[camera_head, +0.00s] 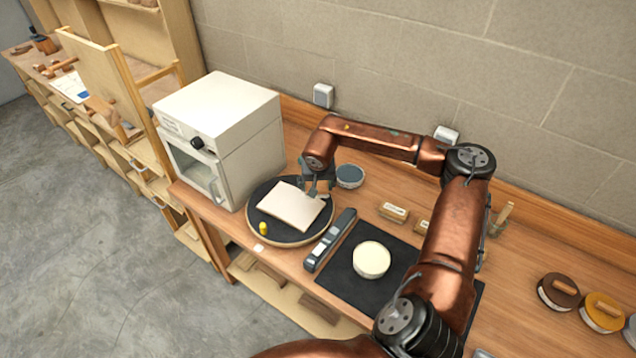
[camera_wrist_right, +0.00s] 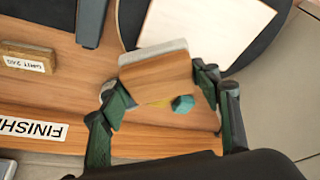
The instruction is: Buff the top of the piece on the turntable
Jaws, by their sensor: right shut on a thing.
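The piece is a flat, pale, roughly square board (camera_head: 290,207) lying on the round black turntable (camera_head: 262,233). It also shows at the top of the right wrist view (camera_wrist_right: 205,30). My right gripper (camera_head: 314,188) is over the far right edge of the board. In the right wrist view, my right gripper (camera_wrist_right: 160,88) is shut on a wooden block (camera_wrist_right: 156,80) with a grey pad along one side. The pad lies close to the board's edge; I cannot tell whether they touch. My left gripper is not in view.
A white oven-like box (camera_head: 225,135) stands left of the turntable. A yellow peg (camera_head: 263,228) is at the turntable's near rim. A long grey tool (camera_head: 330,240), a dark mat (camera_head: 345,275) with a round cream pad (camera_head: 372,260), and a labelled grit block (camera_wrist_right: 25,58) lie to the right.

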